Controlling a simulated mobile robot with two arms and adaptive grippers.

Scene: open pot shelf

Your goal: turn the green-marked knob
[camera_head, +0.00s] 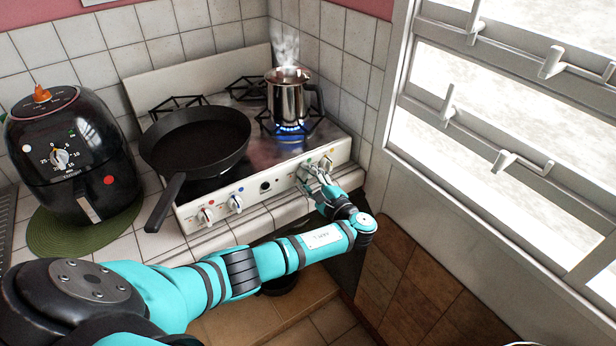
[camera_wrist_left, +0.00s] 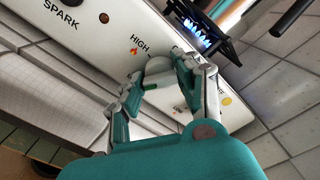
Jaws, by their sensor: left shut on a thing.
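In the head view, my left gripper (camera_head: 314,176) reaches the right part of the panel and covers most of this knob. A "HIGH" label with a small flame sign is printed beside the knob. My right gripper is not in view.
A steaming steel pot (camera_head: 288,100) stands over a lit blue burner. A black pan (camera_head: 195,140) sits on the stove, its handle over the front edge. Red-marked (camera_head: 206,215) and blue-marked (camera_head: 236,204) knobs are at left. An air fryer (camera_head: 70,150) stands farther left; a window is at right.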

